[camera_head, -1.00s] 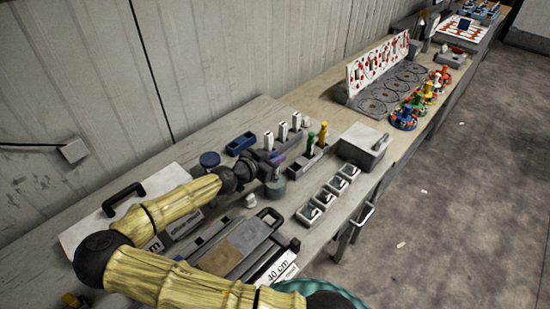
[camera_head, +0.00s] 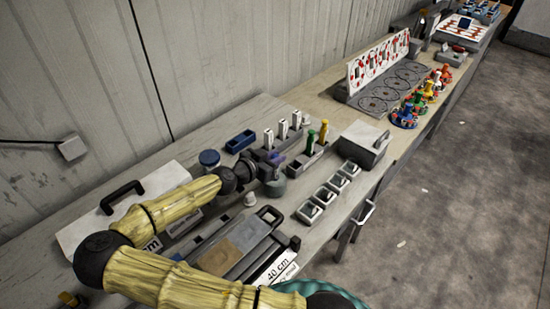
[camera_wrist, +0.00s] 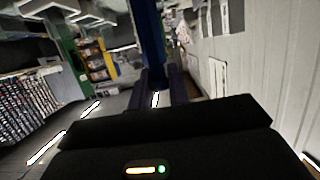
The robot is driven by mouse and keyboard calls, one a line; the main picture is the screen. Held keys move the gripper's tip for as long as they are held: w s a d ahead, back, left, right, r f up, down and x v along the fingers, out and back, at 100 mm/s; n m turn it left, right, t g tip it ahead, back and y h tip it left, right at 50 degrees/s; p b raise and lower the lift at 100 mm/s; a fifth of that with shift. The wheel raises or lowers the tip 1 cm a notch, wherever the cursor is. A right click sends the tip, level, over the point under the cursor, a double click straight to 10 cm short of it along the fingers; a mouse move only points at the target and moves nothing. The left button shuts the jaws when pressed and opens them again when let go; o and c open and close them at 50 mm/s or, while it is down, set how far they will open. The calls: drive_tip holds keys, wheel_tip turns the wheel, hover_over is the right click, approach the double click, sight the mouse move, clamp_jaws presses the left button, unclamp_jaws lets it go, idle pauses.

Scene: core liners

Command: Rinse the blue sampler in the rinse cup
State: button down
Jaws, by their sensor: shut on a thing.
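My gripper (camera_head: 277,158) is over the bench in the head view, with its fingers pointing right. In the wrist view my gripper (camera_wrist: 157,92) is shut on a blue upright shaft, which I take to be the blue sampler (camera_wrist: 148,40). In the head view the sampler is hard to make out against the fingers. A round grey-green cup (camera_head: 275,189), which looks like the rinse cup, stands just below the gripper and is partly covered by it. I cannot tell whether the sampler's lower end is inside the cup.
A rack with green and yellow samplers (camera_head: 311,150) stands close right of the gripper. White-topped tubes (camera_head: 283,130) and a blue tray (camera_head: 240,142) are behind. A grey box (camera_head: 363,144), several small square trays (camera_head: 324,197) and a flat board (camera_head: 240,245) lie around.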

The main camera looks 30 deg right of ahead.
drive_tip(key=shift+r, duration=0.65)
drive_tip(key=shift+f, duration=0.1)
drive_tip(key=shift+f+b, duration=0.45)
drive_tip(key=shift+f, duration=0.2)
drive_tip(key=shift+r, duration=0.1)
drive_tip(key=shift+r+p, duration=0.4)
drive_tip(key=shift+r, duration=0.25)
